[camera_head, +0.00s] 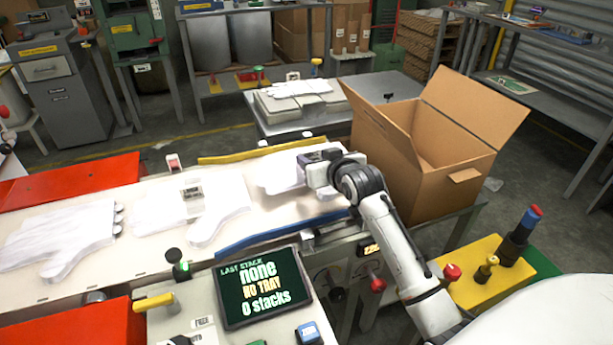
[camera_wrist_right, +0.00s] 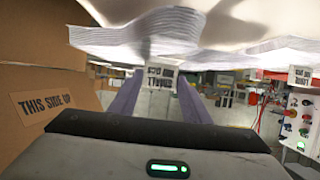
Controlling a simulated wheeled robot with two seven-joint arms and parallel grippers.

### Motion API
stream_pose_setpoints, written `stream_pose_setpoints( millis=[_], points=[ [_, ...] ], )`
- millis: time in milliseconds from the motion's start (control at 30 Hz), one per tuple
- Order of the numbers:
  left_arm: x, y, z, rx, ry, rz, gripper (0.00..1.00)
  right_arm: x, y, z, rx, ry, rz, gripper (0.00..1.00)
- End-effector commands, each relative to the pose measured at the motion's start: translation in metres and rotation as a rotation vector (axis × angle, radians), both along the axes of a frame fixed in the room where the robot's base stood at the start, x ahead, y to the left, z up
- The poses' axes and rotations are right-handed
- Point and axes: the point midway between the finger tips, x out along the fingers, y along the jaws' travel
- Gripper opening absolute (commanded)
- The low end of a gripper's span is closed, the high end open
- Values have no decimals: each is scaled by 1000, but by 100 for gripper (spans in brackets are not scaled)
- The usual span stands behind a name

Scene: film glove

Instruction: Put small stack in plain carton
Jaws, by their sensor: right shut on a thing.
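My right gripper (camera_head: 318,165) is shut on a small stack (camera_head: 277,172) of flat white gloves at the right end of the pale belt. In the right wrist view the layered edge of the small stack (camera_wrist_right: 135,40) hangs over the fingers, and a printed tag (camera_wrist_right: 160,76) shows between them. I cannot tell whether the stack touches the belt. The plain carton (camera_head: 427,190) is brown cardboard with raised flaps, just right of the gripper; its floor is hidden. A cardboard wall (camera_wrist_right: 30,85) marked "THIS SIDE UP" is at the left of the wrist view. My left gripper is out of view.
Two more glove stacks (camera_head: 60,238) (camera_head: 205,208) lie on the belt to the left. A blue rail (camera_head: 270,235) and yellow rail (camera_head: 250,150) edge the belt. A screen (camera_head: 262,287) reads "none, no tray, 0 stacks". More white gloves (camera_head: 298,90) lie on a table behind.

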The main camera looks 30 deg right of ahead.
Motion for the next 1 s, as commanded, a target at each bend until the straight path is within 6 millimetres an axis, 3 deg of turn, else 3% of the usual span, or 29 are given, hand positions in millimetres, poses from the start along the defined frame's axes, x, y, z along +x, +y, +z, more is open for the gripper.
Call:
stream_pose_setpoints(
  millis=[300,733,767,800,867,1000],
  points=[
    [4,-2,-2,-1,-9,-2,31,0,0,-39,-1,1,0,20],
    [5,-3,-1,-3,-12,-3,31,0,1,-45,-1,-1,0,20],
    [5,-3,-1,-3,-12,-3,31,0,1,-46,-1,0,0,45],
    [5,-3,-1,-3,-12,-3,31,0,1,-45,-1,0,0,52],
    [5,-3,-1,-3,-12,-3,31,0,1,-45,-1,0,0,62],
    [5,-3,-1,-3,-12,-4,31,0,1,-45,-1,0,0,62]
  ],
)
